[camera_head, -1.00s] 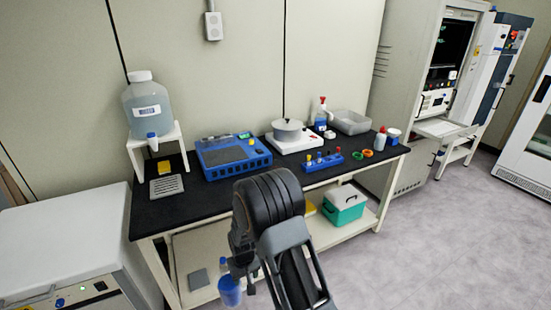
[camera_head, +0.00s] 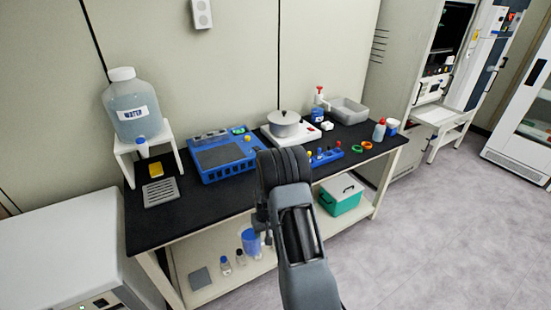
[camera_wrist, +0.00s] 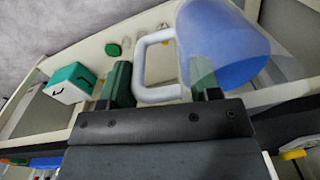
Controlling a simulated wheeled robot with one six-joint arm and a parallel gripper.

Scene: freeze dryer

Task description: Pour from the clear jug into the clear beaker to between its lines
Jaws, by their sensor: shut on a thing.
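The jug (camera_wrist: 222,45) is see-through, with blue in it and a white loop handle (camera_wrist: 142,68). My gripper (camera_wrist: 162,78) is shut on it at the handle, with one dark green finger on each side. In the head view the jug (camera_head: 250,242) hangs in front of the bench's lower shelf, partly hidden by my arm. My fingers are hidden there. Its tilt and its liquid level are hard to tell. I cannot make out the clear beaker with lines in either view.
The black bench top (camera_head: 215,200) holds a water carboy (camera_head: 132,105) on a white stand, a blue device (camera_head: 222,155), a stirrer with a pot (camera_head: 285,125) and a blue rack (camera_head: 325,155). Small bottles (camera_head: 225,265) and a green box (camera_head: 341,195) are on the lower shelf. Floor is clear at right.

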